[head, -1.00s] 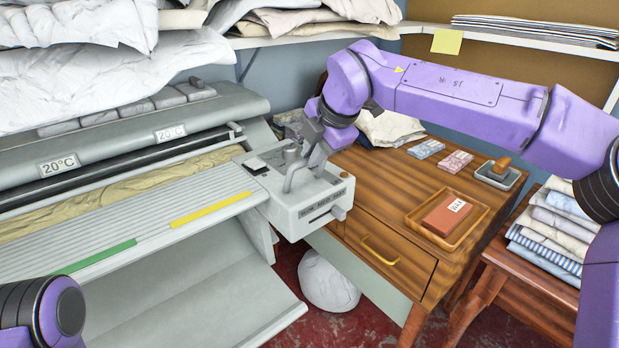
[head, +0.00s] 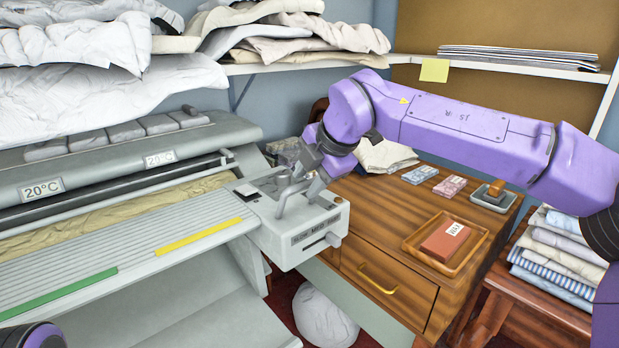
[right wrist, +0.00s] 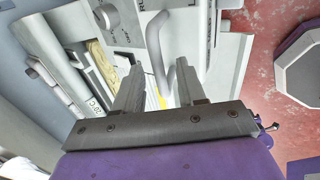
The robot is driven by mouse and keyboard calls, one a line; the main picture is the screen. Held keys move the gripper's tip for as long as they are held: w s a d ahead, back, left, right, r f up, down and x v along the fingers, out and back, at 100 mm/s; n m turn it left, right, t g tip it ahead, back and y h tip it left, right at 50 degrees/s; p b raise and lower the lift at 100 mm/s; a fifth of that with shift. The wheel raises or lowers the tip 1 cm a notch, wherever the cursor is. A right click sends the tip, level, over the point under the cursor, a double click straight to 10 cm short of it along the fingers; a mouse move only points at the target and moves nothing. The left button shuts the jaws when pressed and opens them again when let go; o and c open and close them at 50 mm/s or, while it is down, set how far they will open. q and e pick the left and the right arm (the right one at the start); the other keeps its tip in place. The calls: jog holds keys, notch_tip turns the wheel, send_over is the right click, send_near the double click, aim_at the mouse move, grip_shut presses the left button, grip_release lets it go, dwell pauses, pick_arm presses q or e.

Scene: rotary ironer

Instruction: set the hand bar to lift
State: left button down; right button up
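The ironer's control box (head: 298,240) stands at the right end of the feed table. On its top is a grey bent hand bar (head: 270,185), partly hidden by my gripper. In the right wrist view the curved hand bar (right wrist: 156,45) shows between and just beyond the fingertips. My right gripper (head: 299,196) is low over the box top, at the bar. Its two fingers (right wrist: 158,75) are apart, with a gap on each side of the bar. Whether either touches it I cannot tell. My left gripper is out of view.
To the right is a wooden desk (head: 370,215) with a tray (head: 411,243) holding a red block. A shelf with linen overhangs the ironer. A white bundle (head: 325,315) lies on the floor.

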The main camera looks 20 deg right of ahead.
jog(key=v, duration=1)
jog(key=shift+s+r, duration=0.15)
jog(key=shift+r, duration=0.05)
jog(key=shift+d+f, duration=0.1)
jog(key=shift+d, duration=0.05)
